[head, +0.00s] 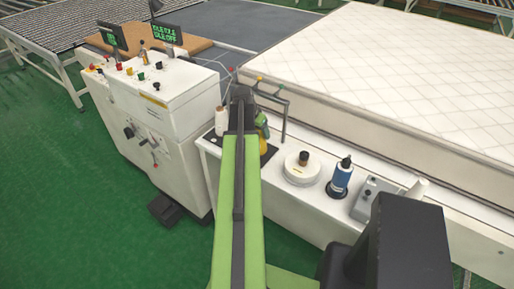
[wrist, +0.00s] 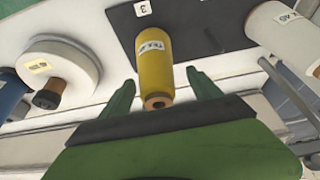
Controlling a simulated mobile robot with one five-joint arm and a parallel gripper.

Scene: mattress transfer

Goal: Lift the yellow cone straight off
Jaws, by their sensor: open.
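The yellow cone (wrist: 153,60), with a white label, shows in the middle of the wrist view at a black pad (wrist: 217,32) marked 3. My gripper (wrist: 160,77) is open, with one green finger on each side of the cone. Gaps show between the fingers and the cone, and its brown core end faces my palm. In the head view only a little of the yellow cone (head: 263,142) shows, mostly hidden behind my arm.
A white cone (wrist: 286,35) stands close on the right in the wrist view. A white round spool (wrist: 62,68) and a blue bottle (head: 341,178) are on the same white bench. A grey box (head: 372,203) stands farther along. A mattress (head: 390,60) lies behind.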

